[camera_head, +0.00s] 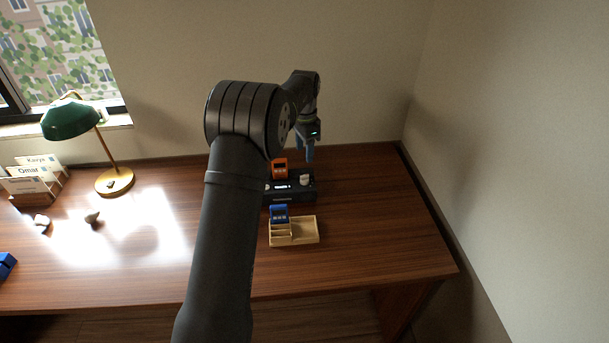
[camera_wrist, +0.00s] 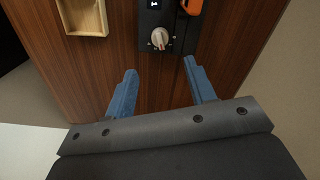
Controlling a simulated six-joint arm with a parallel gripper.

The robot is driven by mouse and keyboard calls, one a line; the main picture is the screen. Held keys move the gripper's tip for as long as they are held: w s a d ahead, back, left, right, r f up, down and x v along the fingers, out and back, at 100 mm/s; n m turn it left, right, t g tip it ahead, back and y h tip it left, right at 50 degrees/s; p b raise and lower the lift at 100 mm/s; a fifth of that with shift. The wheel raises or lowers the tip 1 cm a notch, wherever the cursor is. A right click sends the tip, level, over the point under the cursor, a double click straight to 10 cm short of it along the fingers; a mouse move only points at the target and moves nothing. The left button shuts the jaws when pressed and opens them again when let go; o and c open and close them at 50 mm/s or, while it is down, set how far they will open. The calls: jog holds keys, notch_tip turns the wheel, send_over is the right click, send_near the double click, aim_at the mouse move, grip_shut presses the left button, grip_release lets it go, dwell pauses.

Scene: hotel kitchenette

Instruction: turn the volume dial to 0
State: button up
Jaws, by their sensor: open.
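A black device (camera_head: 290,195) with a small lit display (camera_head: 282,186) stands on the desk. A pale dial (camera_head: 305,180) sits on its right side. The dial also shows in the wrist view (camera_wrist: 159,39), with a pale ridge across it; I cannot read its markings. My gripper (camera_head: 308,153) is above and behind the device, pointing down. In the wrist view, the two blue fingers of my gripper (camera_wrist: 161,69) are spread apart and empty, and the dial lies beyond the gap between their tips, apart from both.
An orange card-like item (camera_head: 280,168) stands upright at the device's back. A green lamp (camera_head: 72,118) and card holder (camera_head: 36,190) are at left. The right desk area is clear.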

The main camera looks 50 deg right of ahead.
aim_at(305, 175)
notch_tip(305, 175, down, 11)
dwell(0.3)
jog(key=c, duration=1)
jog(key=shift+n, duration=0.4)
jog(key=n, duration=0.2)
jog(key=shift+n, duration=0.4)
jog(key=n, duration=0.3)
jog(key=shift+n, duration=0.4)
jog(key=n, duration=0.6)
jog(key=shift+n, duration=0.4)
